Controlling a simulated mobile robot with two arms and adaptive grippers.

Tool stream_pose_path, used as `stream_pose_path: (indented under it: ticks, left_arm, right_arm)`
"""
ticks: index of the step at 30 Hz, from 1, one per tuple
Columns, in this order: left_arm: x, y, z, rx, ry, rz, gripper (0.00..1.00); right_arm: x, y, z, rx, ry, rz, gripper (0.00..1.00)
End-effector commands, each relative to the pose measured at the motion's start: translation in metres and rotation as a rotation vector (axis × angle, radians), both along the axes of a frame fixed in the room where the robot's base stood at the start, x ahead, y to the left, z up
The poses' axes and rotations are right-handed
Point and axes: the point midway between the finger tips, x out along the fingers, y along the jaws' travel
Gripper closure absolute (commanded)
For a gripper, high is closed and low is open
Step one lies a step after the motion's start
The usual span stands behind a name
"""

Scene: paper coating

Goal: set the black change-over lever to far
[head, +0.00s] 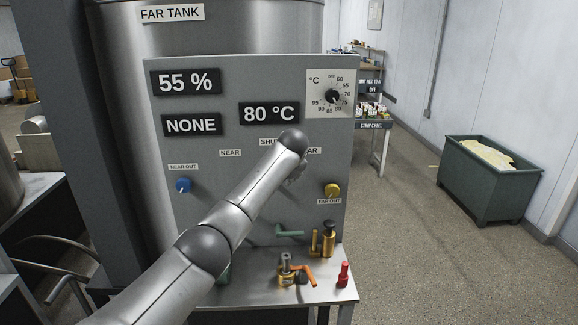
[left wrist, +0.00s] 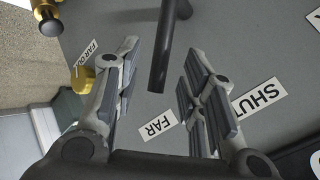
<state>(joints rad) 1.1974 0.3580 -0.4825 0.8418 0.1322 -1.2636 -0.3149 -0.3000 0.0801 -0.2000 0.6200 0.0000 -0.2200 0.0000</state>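The black change-over lever (left wrist: 167,45) is a dark bar in the left wrist view, coming down from the top edge. Its free end lies nearer the FAR label (left wrist: 157,125) than the SHUT label (left wrist: 258,100). My left gripper (left wrist: 162,58) is open, one finger on each side of the lever, with gaps showing on both sides. In the head view my wrist covers the lever and most of my left gripper (head: 298,172) at the grey panel (head: 230,218). My right gripper is not in view.
A yellow knob (head: 332,190) sits right of my gripper and a blue knob (head: 183,185) to the left. A temperature dial (head: 332,96) is at upper right. Below are a green handle (head: 289,233), an orange-handled valve (head: 304,271) and a red item (head: 343,274).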

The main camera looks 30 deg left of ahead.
Motion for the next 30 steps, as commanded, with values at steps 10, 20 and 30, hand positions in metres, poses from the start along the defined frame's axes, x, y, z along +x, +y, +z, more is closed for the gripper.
stream_pose_path:
  ticks: [10, 20, 30]
  left_arm:
    - [-0.027, -0.017, 0.030, 0.001, -0.002, -0.001, 0.62]
    - [-0.040, -0.025, 0.044, 0.001, 0.001, 0.000, 0.62]
    - [-0.040, -0.025, 0.044, 0.001, 0.001, 0.000, 0.62]
  right_arm:
    - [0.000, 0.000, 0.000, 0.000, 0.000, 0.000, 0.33]
    - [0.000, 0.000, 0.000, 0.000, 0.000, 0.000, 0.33]
    - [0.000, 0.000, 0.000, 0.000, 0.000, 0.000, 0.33]
